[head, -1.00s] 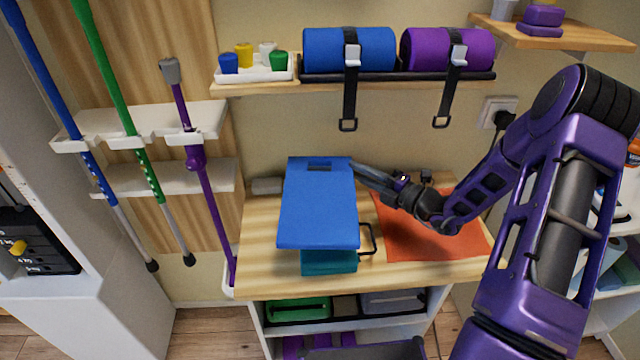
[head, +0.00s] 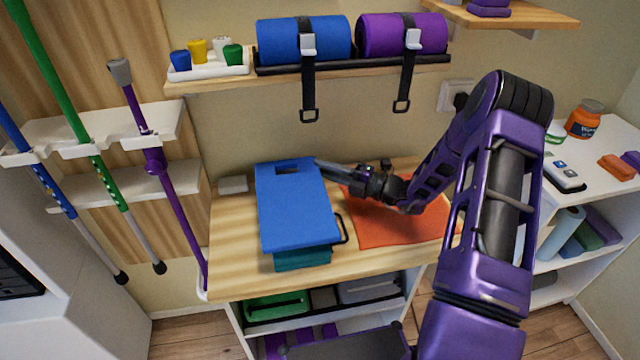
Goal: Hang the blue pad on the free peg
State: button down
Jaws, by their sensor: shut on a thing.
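The blue pad (head: 297,213) is a flat slab with a slot near its far edge, above the wooden tabletop in the head view. A teal box-like thing (head: 302,257) with a black handle shows under its near edge; I cannot tell whether they touch. My gripper (head: 322,171) reaches in from the right and is shut on the pad's far right corner, beside the slot. The fingertips are partly hidden at the pad's edge. I cannot make out a free peg in this view.
An orange mat (head: 400,226) lies on the table (head: 232,262) under my arm. A wall shelf (head: 210,87) above holds a blue roll (head: 304,43) and a purple roll, with straps hanging down. Poles stand in a rack at left. White shelves (head: 588,190) are at right.

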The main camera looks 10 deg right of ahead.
jog(key=shift+f, duration=2.25)
jog(key=shift+f, duration=0.1)
jog(key=c, duration=0.8)
grip_release()
jog(key=shift+o, duration=0.2)
jog(key=shift+f+b, duration=0.15)
jog(key=shift+b, duration=0.2)
